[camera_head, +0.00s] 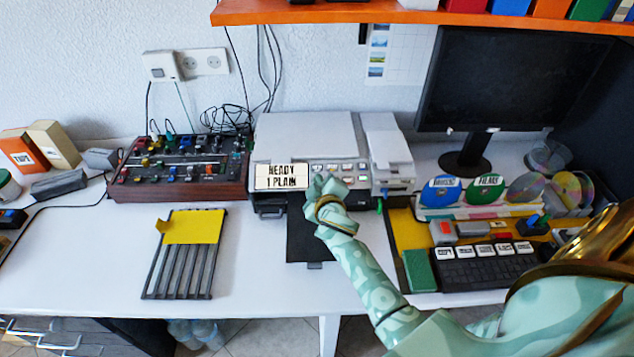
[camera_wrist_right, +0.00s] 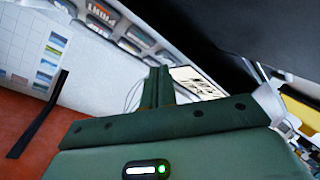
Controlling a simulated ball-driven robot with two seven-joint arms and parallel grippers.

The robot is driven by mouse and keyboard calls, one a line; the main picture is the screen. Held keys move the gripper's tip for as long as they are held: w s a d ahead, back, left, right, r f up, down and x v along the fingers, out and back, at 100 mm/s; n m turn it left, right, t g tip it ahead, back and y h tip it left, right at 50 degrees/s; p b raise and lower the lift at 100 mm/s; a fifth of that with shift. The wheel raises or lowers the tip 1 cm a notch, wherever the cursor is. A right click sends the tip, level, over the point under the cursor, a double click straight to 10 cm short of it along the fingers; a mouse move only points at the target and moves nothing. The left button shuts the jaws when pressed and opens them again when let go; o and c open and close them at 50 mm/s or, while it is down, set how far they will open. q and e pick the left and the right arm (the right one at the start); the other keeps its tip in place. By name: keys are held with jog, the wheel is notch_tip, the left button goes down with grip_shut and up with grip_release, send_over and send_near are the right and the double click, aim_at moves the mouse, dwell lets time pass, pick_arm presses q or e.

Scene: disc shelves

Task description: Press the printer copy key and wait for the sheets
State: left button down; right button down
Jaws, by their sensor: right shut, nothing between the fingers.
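The grey-white printer (camera_head: 305,135) stands at the back middle of the desk. Its sign (camera_head: 282,177) reads "READY 1 PLAIN", and a pale panel with dark lettering (camera_wrist_right: 197,82) shows in the right wrist view. A row of small keys (camera_head: 340,168) lies on its front panel; I cannot tell which is the copy key. The dark output tray (camera_head: 308,245) sticks out in front, with no sheet visible on it. My right gripper (camera_head: 322,184) is shut and empty at the panel's front, partly hiding the keys; whether it touches one is unclear. My left gripper is not in view.
A mixer-like box with knobs (camera_head: 180,168) stands left of the printer. A slotted rack (camera_head: 180,275) with a yellow sheet (camera_head: 194,226) lies in front of it. A monitor (camera_head: 510,80), discs and a labelled key block (camera_head: 485,268) fill the right. An orange shelf (camera_head: 400,12) hangs above.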

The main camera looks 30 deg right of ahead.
jog(key=shift+w+d+f+b, duration=0.1)
jog(key=shift+w+f+b, duration=0.05)
jog(key=shift+f+b, duration=0.15)
dwell(0.7)
jog(key=shift+r, duration=0.1)
dwell(0.3)
jog(key=shift+s+a+r+p, duration=0.2)
jog(key=shift+s+r+p, duration=0.2)
jog(key=shift+r+p, duration=0.3)
